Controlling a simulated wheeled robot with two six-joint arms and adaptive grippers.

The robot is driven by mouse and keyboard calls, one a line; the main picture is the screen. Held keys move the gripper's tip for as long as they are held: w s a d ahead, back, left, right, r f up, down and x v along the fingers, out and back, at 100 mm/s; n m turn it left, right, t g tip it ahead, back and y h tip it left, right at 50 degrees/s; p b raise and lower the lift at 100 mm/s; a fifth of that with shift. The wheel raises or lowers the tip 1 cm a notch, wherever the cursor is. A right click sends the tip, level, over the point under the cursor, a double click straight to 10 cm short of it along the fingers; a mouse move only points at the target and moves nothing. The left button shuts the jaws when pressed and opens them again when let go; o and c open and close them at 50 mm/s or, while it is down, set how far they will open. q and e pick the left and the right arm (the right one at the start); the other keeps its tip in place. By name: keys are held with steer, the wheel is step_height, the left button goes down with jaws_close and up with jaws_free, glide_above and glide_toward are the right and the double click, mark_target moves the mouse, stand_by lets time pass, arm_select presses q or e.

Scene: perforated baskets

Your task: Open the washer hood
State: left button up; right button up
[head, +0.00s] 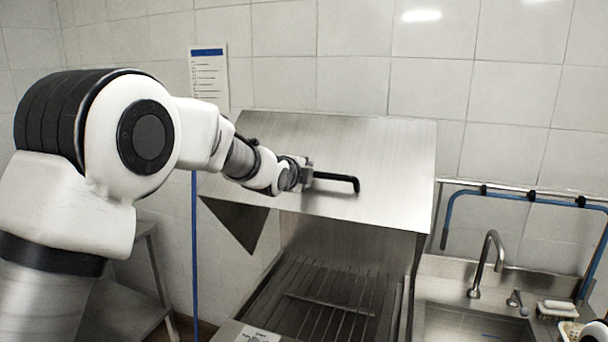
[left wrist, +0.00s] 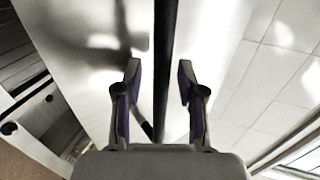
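The steel washer hood (head: 400,160) is raised and tilted, and the slatted rack (head: 320,300) shows in the opening below it. A black bar handle (head: 340,178) is on the hood's front face. My left gripper (head: 306,178) is at the left part of the handle. In the left wrist view, the fingers of my left gripper (left wrist: 158,70) stand apart on either side of the black handle (left wrist: 165,40), with gaps visible between fingers and bar. My right gripper is not in view.
A steel sink with a faucet (head: 487,262) and a blue-hosed rail (head: 520,195) stands to the right. A steel shelf (head: 125,310) is at the left. A tiled wall (head: 345,60) with a posted sheet (head: 209,78) is behind the washer.

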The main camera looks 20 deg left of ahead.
arm_select(q)
steer(key=shift+w, duration=0.1)
steer(key=v, duration=1.1)
steer(key=shift+s, duration=0.35)
